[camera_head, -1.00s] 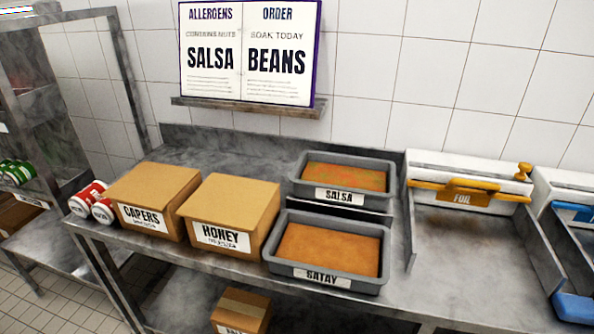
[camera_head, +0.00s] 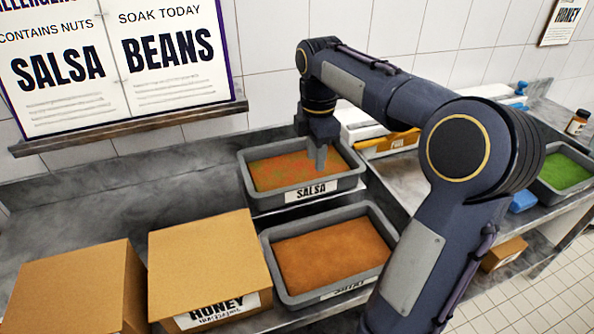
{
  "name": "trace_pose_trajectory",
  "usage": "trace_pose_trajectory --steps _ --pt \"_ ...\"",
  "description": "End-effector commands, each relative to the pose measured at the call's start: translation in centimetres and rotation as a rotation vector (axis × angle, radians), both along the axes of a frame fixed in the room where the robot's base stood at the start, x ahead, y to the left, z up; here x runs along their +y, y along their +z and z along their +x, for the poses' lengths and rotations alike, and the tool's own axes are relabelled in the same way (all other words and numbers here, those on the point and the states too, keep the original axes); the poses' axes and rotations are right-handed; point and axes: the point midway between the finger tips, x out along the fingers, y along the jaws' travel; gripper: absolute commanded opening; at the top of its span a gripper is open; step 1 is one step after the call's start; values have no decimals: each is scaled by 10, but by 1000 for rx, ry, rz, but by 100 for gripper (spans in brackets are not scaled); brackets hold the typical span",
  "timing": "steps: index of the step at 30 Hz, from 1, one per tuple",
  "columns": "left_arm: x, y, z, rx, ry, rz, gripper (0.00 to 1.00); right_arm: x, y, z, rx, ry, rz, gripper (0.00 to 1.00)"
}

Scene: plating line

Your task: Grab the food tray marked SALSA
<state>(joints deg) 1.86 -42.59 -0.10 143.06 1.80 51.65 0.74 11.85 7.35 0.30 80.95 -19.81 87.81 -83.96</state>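The grey food tray marked SALSA (camera_head: 264,199) holds a reddish-orange filling with green specks. It sits at the back of the steel counter, with its label on the front wall. My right gripper (camera_head: 319,160) points down at the tray's right part, its fingertips low over or at the filling. I cannot tell whether it touches the tray or how far apart its fingers are. A second grey tray (camera_head: 275,265) with orange-brown filling, labelled SATAY in the earlier frame, stands in front. My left gripper is not in view.
A HONEY box (camera_head: 205,255) and another cardboard box (camera_head: 75,285) stand at the left. A white container labelled FOIL (camera_head: 365,128) stands right of the SALSA tray. Bare counter lies behind the boxes.

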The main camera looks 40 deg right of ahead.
Motion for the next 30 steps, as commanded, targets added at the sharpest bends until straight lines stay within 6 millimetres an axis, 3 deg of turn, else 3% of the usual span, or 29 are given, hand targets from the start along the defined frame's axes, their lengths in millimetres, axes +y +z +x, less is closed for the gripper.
trace_pose_trajectory --steps 10,19,26,30 --pt "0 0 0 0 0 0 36 8 -47 -2 0 -3 2 29" --pt "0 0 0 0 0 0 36 8 -53 -1 -3 -2 2 29" --pt "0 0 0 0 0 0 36 8 -53 -1 -3 -2 2 2" --pt "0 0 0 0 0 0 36 8 -53 -1 -3 -2 2 0"
